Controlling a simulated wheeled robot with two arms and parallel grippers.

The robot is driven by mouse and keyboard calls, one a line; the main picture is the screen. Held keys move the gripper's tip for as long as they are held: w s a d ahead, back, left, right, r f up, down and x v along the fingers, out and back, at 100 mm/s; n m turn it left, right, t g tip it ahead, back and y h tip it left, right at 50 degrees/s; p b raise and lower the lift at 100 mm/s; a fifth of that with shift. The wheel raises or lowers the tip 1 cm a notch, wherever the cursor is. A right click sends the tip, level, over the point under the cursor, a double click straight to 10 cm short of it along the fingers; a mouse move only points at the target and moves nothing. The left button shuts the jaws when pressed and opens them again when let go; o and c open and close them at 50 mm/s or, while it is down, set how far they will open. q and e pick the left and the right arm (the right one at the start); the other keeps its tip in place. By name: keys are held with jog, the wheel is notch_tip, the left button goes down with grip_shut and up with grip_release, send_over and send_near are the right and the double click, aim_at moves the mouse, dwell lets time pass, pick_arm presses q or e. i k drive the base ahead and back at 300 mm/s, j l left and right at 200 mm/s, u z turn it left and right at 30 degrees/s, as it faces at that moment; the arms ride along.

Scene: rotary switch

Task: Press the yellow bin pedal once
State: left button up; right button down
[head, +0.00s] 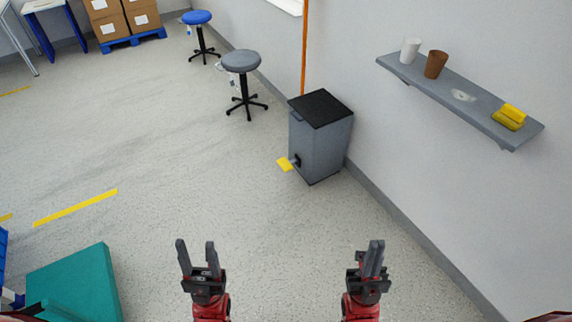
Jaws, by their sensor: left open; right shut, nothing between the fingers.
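The yellow pedal (285,164) sticks out low at the front left of a grey bin (319,142) with a black lid (321,108). The lid is closed. The bin stands on the floor against the right wall. My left gripper (196,245) is open and empty, at the bottom of the head view, nearer to me than the pedal and left of it. My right gripper (375,246) is shut and empty, nearer to me than the bin and to the right of the pedal. Both grippers are apart from the bin and the pedal.
A grey stool (241,62) and a blue stool (197,18) stand beyond the bin. A wall shelf (465,98) at right holds two cups and yellow items. A teal block (75,286) is at lower left. The floor between me and the bin is clear.

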aim_at(286, 166)
jog(key=i+z, duration=0.1)
jog(key=i, duration=0.75)
jog(key=i+j, duration=0.2)
jog(key=i, duration=0.65)
jog(key=l+z, duration=0.05)
